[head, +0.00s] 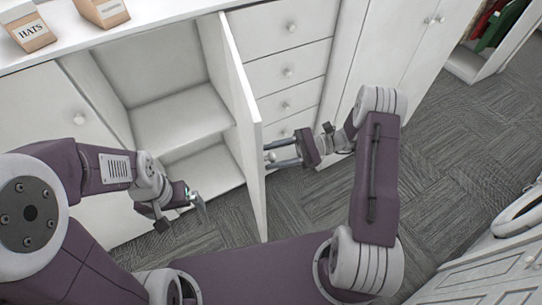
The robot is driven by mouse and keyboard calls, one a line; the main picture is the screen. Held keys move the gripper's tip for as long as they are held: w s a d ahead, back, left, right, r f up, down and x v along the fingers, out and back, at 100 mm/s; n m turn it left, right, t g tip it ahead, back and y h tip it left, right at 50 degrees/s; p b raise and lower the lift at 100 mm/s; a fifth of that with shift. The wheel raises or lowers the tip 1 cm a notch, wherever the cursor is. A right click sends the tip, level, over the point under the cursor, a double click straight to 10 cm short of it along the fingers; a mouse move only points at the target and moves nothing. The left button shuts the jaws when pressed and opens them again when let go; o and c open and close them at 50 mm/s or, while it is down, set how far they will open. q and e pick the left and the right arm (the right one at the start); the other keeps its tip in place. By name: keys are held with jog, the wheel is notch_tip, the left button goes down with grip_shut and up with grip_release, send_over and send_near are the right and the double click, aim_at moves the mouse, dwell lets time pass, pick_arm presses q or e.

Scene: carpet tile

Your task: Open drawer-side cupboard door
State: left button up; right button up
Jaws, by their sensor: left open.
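The drawer-side cupboard door (243,110) stands wide open, seen nearly edge-on, swung out beside the drawers. The cupboard behind it shows an empty interior with a shelf (180,118). My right gripper (270,154) is at the door's outer face, its two fingers apart around the small round door knob (271,157); I cannot tell whether they press on it. My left gripper (199,203) is open and empty, low in front of the cupboard opening, left of the door and apart from it.
A column of drawers (288,72) with round knobs stands right of the door. A closed left door (78,120) has its own knob. Boxes, one labelled HATS (30,33), sit on the top. Tall wardrobe doors (395,45) stand at the right. Grey carpet (450,150) is clear at right.

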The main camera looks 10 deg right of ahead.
jog(key=shift+o, duration=0.2)
jog(key=shift+f, duration=0.1)
jog(key=d+b, duration=0.3)
jog(key=d, duration=0.6)
jog(key=shift+w+b, duration=0.3)
